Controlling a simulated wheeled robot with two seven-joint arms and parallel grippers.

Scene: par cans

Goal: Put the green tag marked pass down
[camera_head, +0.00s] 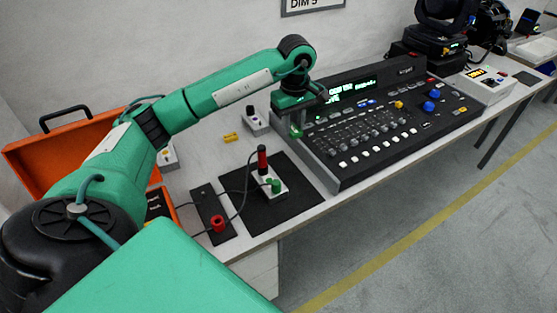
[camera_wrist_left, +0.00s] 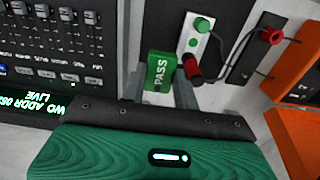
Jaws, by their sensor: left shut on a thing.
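My left gripper (camera_head: 296,117) is shut on the green tag (camera_wrist_left: 160,72), which bears the word PASS in white. In the wrist view the tag sits between the two fingers. In the head view the green tag (camera_head: 296,131) shows small beneath the gripper, near the left end of the lighting console (camera_head: 337,175). The tag appears held above the table; the exact gap cannot be told. My right gripper is not in view.
A black mat (camera_head: 245,215) holds a white box (camera_head: 266,190) with red and green parts and a cable. A black strip with a red socket (camera_head: 218,224) lies left of it. An orange case (camera_head: 45,150) stands open. A yellow piece (camera_head: 231,138) lies behind.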

